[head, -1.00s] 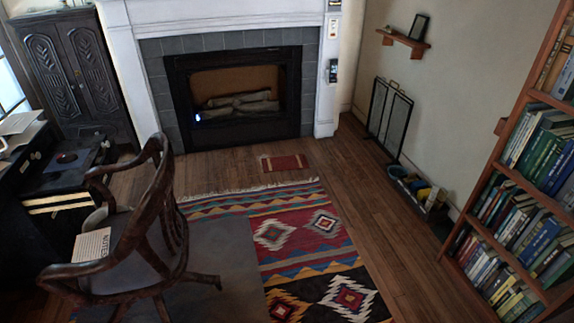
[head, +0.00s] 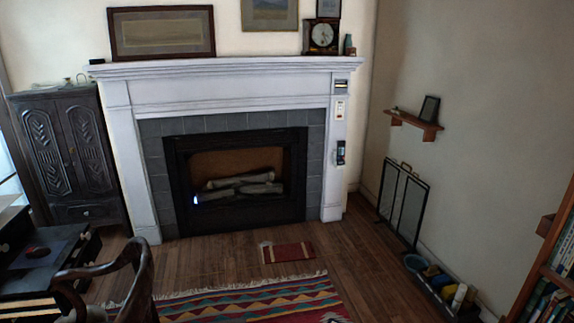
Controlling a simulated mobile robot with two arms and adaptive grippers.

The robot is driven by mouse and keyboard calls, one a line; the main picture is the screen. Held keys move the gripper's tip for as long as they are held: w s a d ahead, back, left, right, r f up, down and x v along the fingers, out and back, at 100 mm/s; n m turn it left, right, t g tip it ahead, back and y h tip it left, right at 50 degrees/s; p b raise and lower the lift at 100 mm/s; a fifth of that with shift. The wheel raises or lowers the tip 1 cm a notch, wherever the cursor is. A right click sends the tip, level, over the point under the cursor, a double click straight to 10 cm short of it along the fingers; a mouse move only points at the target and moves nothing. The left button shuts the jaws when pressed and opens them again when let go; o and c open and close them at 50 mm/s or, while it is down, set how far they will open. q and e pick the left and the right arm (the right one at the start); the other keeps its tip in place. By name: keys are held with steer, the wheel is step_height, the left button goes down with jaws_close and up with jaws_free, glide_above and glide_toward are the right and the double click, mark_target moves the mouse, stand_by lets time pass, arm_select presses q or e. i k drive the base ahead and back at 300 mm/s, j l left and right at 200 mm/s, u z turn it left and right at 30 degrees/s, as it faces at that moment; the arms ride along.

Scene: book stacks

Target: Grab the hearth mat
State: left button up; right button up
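The hearth mat (head: 287,253) is a small red-brown striped mat with a pale edge at its left. It lies flat on the wooden floor in front of the fireplace (head: 235,182), just beyond the fringed edge of the large patterned rug (head: 250,299). Nothing covers it. Neither of my grippers shows in the head view.
A dark wooden chair (head: 138,275) stands at the lower left beside a black desk (head: 38,262). A fire screen (head: 402,203) leans by the right wall, with a bin of items (head: 443,288) near it. A bookshelf (head: 553,262) is at the right edge. Floor right of the mat is clear.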

mark_target(292, 252)
steer(key=i, duration=2.2)
